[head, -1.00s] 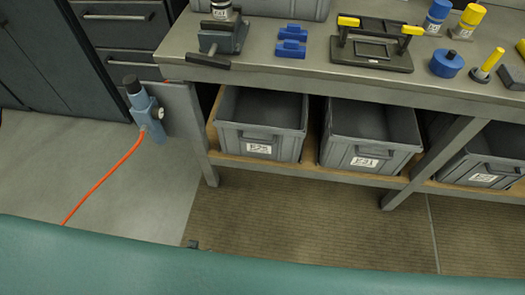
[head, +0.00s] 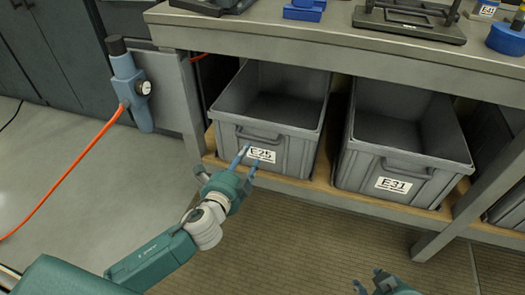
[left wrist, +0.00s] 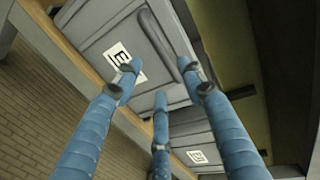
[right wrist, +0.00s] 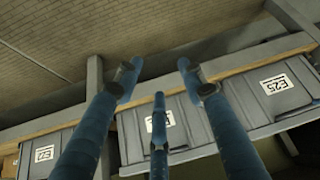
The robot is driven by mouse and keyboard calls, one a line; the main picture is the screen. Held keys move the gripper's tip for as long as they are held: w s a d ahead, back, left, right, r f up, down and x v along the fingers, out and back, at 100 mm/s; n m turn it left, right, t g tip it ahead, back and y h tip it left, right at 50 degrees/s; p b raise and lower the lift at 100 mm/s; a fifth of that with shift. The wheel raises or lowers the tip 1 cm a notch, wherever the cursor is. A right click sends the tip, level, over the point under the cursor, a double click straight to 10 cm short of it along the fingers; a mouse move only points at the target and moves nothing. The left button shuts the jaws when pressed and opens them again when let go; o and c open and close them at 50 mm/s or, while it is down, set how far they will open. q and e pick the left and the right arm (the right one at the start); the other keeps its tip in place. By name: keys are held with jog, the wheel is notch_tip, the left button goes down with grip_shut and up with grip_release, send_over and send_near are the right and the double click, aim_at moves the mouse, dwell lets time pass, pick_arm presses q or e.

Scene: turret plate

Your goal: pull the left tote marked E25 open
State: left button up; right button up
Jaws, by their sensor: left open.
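The left tote marked E25 (head: 300,148) is a grey open-topped bin on the wooden shelf under the bench, with a bar handle (head: 258,134) above its white label. My left gripper (head: 247,161) is open and empty in front of the label, just below the handle. In the left wrist view the tote's front (left wrist: 105,40) and handle (left wrist: 158,42) lie ahead of the spread fingers (left wrist: 167,78), and one finger partly covers the label. My right gripper (head: 385,285) shows at the bottom edge. Its fingers (right wrist: 157,75) are spread and empty, with the E25 tote (right wrist: 250,100) at right.
Tote E31 (head: 425,178) stands to the right on the same shelf (head: 330,196). A bench leg (head: 478,190) is right of it. A blue tool (head: 133,90) with an orange hose hangs at the bench's left end. The floor (head: 300,240) in front is clear.

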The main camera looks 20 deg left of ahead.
aim_at(256, 139)
pick_arm(q)
jog(key=b+x, duration=0.2)
jog(key=x, duration=0.8)
jog(key=shift+w+r, duration=0.1)
jog(key=shift+w, duration=0.25)
pick_arm(e)
jog(key=w+a+r+t+y, duration=0.1)
jog(key=w+a+r+t, duration=0.3)
jog(key=w+r, duration=0.5)
jog(key=shift+w+r+t+y, duration=0.35)
jog(key=shift+w+t, duration=0.35)
jog(key=shift+t, duration=0.6)
pick_arm(q)
jog(key=c, duration=0.3)
grip_shut()
pick_arm(e)
jog(key=shift+s+r, duration=0.15)
jog(key=shift+s, duration=0.2)
